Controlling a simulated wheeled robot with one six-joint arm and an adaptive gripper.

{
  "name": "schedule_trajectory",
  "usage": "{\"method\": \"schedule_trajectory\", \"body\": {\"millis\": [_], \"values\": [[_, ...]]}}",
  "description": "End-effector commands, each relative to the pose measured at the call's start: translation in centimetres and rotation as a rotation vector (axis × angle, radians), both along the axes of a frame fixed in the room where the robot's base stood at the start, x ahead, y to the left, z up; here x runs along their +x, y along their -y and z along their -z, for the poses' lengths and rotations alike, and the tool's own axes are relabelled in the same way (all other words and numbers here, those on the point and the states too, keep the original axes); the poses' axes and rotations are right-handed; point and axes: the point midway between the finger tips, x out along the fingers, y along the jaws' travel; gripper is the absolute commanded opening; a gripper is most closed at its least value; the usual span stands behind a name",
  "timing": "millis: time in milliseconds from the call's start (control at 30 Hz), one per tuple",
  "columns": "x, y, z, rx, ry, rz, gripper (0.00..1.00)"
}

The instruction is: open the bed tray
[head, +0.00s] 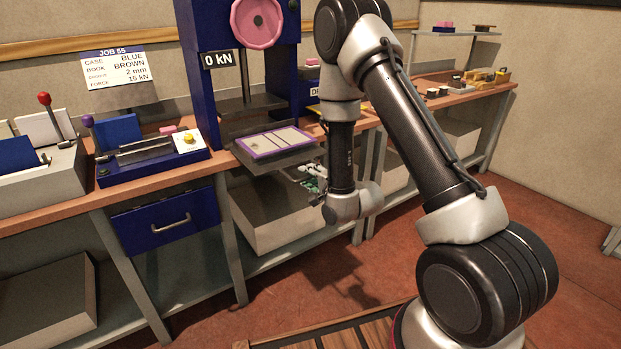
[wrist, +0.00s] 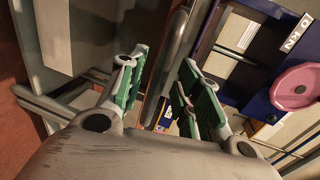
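The press's bed tray is a grey plate (head: 282,163) low in the blue press, over the bench's front edge. A pale board with a purple border (head: 275,141) lies on it. My gripper (head: 308,178) is just below and in front of the tray's front edge, small and partly hidden by my wrist. In the wrist view my gripper (wrist: 165,92) is open, its green-padded fingers spread apart. A grey bar (wrist: 168,72) shows in the gap between them. I cannot tell whether it lies between the pads or beyond them, and no contact is visible.
The blue press frame (head: 200,75) carries a pink wheel (head: 257,22) and a "0 kN" sign (head: 218,59). A blue drawer (head: 155,222) is under the bench at left. Lever devices (head: 45,170) stand on the bench. The floor (head: 290,290) in front is clear.

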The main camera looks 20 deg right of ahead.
Motion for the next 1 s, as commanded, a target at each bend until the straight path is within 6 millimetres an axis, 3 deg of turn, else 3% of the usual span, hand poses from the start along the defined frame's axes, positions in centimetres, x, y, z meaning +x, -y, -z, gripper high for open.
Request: {"method": "schedule_trajectory", "body": {"millis": [200, 267, 300, 400, 567, 733, 1000], "values": [[0.1, 0.0, -3.6, 0.001, 0.009, 0.0, 0.34], [0.1, 0.0, -5.0, 0.002, 0.013, 0.0, 0.46], [0.2, 0.0, -5.9, 0.003, 0.016, 0.0, 0.58], [0.2, 0.0, -7.7, 0.005, 0.018, 0.001, 0.81], [0.3, 0.0, -9.7, 0.006, 0.019, 0.002, 0.79], [0.2, 0.0, -10.0, 0.003, 0.01, 0.001, 0.34], [0.1, 0.0, -9.8, -0.006, 0.005, -0.001, 0.34]]}}
